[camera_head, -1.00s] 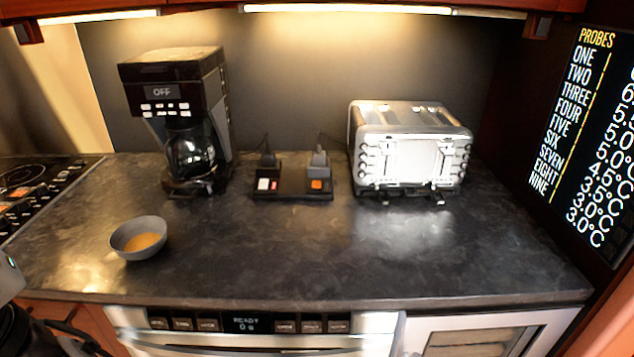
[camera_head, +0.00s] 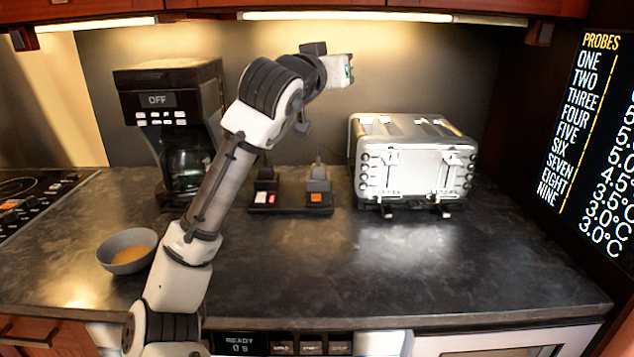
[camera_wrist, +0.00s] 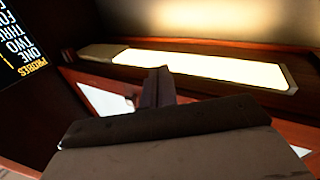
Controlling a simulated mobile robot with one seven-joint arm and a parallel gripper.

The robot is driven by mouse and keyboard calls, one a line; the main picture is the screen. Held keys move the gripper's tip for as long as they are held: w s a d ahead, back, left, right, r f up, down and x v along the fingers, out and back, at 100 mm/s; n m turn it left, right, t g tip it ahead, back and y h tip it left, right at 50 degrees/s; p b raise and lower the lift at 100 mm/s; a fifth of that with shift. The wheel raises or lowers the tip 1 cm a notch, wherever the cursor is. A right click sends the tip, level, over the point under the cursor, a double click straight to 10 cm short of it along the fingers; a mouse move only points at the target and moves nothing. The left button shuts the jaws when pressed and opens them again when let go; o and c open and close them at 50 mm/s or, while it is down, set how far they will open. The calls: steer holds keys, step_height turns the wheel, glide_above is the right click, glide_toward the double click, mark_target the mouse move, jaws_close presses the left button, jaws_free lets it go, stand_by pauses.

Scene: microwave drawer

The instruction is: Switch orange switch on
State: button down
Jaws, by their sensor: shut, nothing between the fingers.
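The orange switch (camera_head: 316,198) is a small orange rocker on the right part of a low black power strip (camera_head: 290,208) on the counter. I cannot tell from its look whether it is on or off. My arm rises from the bottom left and crosses in front of the coffee maker, with its end high above the strip, apart from it. My gripper's dark fingers (camera_wrist: 159,84) show shut and empty in the wrist view, which faces the lit cabinet underside. The switch is outside the wrist view.
A red and white switch (camera_head: 265,198) sits left of the orange one. A coffee maker (camera_head: 190,165) stands left, a silver toaster (camera_head: 413,160) right, and a grey bowl (camera_head: 118,244) front left. The counter (camera_head: 400,265) in front of the strip is clear.

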steer(key=w+d+f+n+g+y+b, duration=0.1)
steer(key=w+f+g+y, duration=0.15)
steer(key=f, duration=0.35)
steer(key=w+d+f+n+g+y, duration=0.1)
steer(key=w+f+g+y, duration=0.15)
steer(key=f, duration=0.45)
steer(key=a+f+n+g+y, duration=0.1)
steer(key=a+f+g+y, duration=0.2)
steer(key=a+f+g, duration=0.1)
step_height(320, 180, down, 2)
steer(key=shift+s+a+f+n+b, duration=0.15)
steer(key=shift+s+a+n+b, duration=0.25)
steer(key=shift+a, duration=0.2)
steer(key=shift+w, duration=0.1)
steer(key=p, duration=0.2)
glide_above(317, 197)
steer(key=s, duration=0.2)
step_height(317, 197, down, 7)
steer(key=shift+f, duration=0.2)
step_height(317, 197, down, 3)
steer(key=shift+s+r, duration=0.15)
steer(key=shift+s+f+p, duration=0.1)
steer(key=shift+f+p, duration=0.25)
steer(key=shift+f, duration=0.5)
